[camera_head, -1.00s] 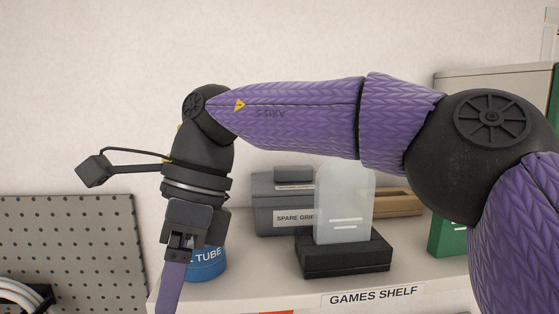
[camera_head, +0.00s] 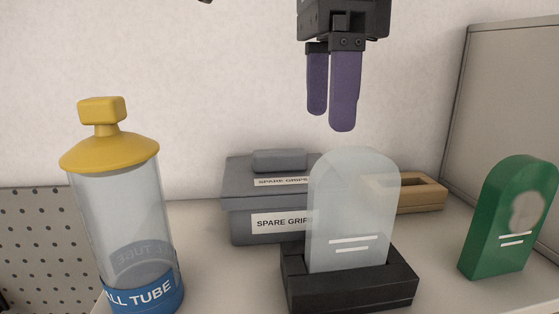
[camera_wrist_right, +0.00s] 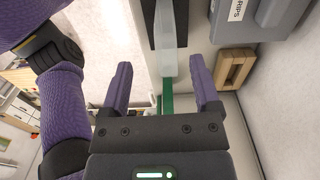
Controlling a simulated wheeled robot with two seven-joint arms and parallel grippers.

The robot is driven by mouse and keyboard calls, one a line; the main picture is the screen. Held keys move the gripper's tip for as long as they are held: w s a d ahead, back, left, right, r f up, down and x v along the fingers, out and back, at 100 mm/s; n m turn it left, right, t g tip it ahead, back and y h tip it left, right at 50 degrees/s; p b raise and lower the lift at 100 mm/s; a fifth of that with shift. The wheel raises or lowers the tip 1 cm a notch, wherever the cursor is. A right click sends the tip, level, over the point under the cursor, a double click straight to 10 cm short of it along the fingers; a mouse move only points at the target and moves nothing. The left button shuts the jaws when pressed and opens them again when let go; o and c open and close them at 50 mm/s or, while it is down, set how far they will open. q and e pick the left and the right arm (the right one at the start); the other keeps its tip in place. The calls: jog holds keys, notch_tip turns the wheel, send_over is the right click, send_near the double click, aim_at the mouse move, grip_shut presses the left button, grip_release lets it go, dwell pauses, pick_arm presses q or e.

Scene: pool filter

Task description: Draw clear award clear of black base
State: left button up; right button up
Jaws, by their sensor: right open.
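The clear award (camera_head: 352,205) is a translucent rounded slab with white lines. It stands upright in the slot of the black base (camera_head: 350,292). My right gripper (camera_head: 330,122) is open and empty, its purple fingers pointing down just above the award's top and a little to the left in the head view. In the right wrist view the award (camera_wrist_right: 168,45) shows beyond the open fingers (camera_wrist_right: 160,63), between their lines, with the black base (camera_wrist_right: 148,25) around it. The award's lower end is hidden in the base. My left gripper is not in view.
A yellow-capped ball tube (camera_head: 115,215) stands at left. A grey spare grips box (camera_head: 250,210) and a wooden block (camera_head: 425,192) sit behind the award. A green award (camera_head: 508,220) stands at right, by a grey panel (camera_head: 510,100). Air above the shelf is clear.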

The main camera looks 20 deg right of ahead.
aim_at(325, 161)
jog(key=f, duration=0.8)
jog(key=shift+w+d+f, duration=0.2)
jog(key=shift+w+d, duration=0.05)
grip_shut()
